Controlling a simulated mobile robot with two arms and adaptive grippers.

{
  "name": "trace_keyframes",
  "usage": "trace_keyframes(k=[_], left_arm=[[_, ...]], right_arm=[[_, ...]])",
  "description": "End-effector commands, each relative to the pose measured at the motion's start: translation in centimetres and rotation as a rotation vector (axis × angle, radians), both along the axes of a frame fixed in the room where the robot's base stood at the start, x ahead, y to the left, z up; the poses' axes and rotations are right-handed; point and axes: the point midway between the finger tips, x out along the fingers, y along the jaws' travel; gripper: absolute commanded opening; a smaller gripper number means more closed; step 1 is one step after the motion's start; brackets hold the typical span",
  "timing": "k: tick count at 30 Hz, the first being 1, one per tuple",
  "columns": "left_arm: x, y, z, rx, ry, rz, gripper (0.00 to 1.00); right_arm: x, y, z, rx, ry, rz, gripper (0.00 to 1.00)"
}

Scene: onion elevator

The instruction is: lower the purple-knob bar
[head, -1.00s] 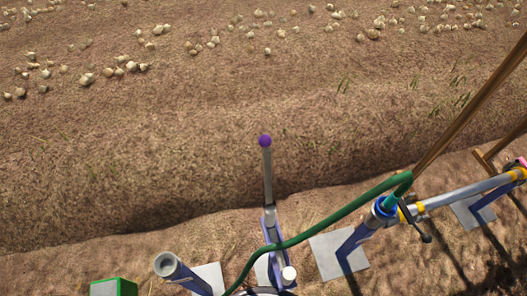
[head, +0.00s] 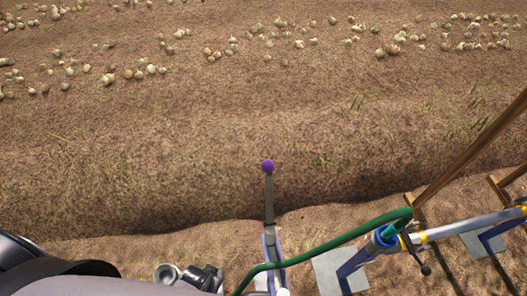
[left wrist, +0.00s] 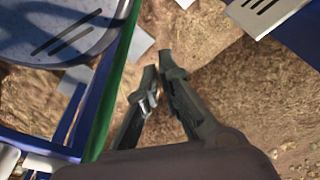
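The purple knob (head: 267,166) sits on the upper end of a grey bar (head: 269,200) near the middle of the head view. The bar stands up from a blue and grey mount at the lower centre. My left arm enters the head view at the lower left, left of the bar and apart from it; its fingers cannot be made out there. In the left wrist view, the dark fingers of my left gripper (left wrist: 158,68) come together at the tips, with nothing seen between them. The knob is not seen in that view. My right gripper is not in view.
A green hose (head: 340,238) arches right of the bar to a grey pipe (head: 465,226). A grey plate (head: 328,272) lies below it. Wooden posts (head: 470,147) stand at the right. Bare soil and scattered onions lie beyond. Blue frame parts (left wrist: 32,145) flank my left gripper.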

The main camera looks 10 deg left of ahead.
Motion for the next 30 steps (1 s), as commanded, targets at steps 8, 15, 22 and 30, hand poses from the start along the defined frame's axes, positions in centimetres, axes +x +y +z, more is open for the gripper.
trace_keyframes(k=[8, 15, 22, 30], left_arm=[[5.5, -0.8, 15.8, -0.011, -0.066, 0.016, 0.0], [7.2, -1.4, 27.0, -0.082, -0.138, 0.093, 0.0], [10.1, -4.2, 34.9, -0.42, -0.264, 0.392, 0.0], [14.9, -4.8, 38.6, -0.973, -0.291, 0.93, 0.0]], right_arm=[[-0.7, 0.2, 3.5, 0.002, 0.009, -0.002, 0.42], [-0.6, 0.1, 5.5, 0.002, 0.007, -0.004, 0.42], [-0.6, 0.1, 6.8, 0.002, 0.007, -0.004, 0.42], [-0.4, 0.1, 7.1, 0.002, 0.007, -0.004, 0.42]])
